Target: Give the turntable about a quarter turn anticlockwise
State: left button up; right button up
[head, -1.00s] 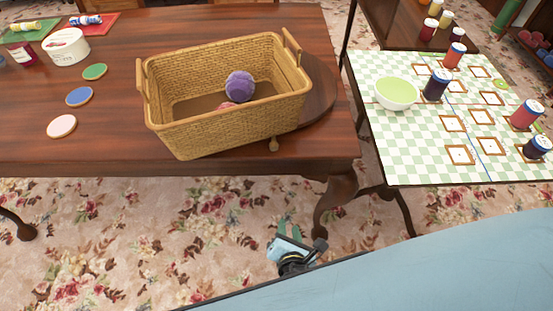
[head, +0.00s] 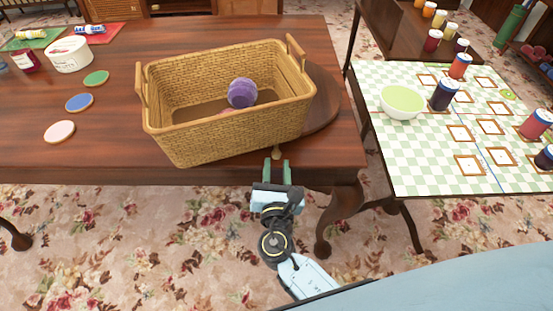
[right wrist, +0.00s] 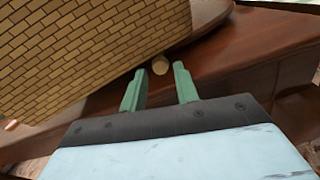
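The turntable (head: 325,104) is a round dark wooden disc on the table, mostly hidden beneath a wicker basket (head: 215,135). A small light wooden peg (head: 277,152) sticks out at its front, just below the basket; it also shows in the right wrist view (right wrist: 160,65). My right gripper (head: 277,165) is open, its green fingers pointing at the peg from the front table edge. In the right wrist view, the fingertips (right wrist: 159,72) stand on either side of the peg's near end, with gaps visible. My left gripper is not in view.
The basket holds a purple ball (head: 242,92) and something reddish, partly hidden. A checkered side table (head: 420,165) with a green bowl (head: 402,101) and jars stands right. The table front left of the gripper is clear.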

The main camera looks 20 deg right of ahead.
aim_at(276, 157)
jog(key=shift+x, duration=1.5)
grip_shut()
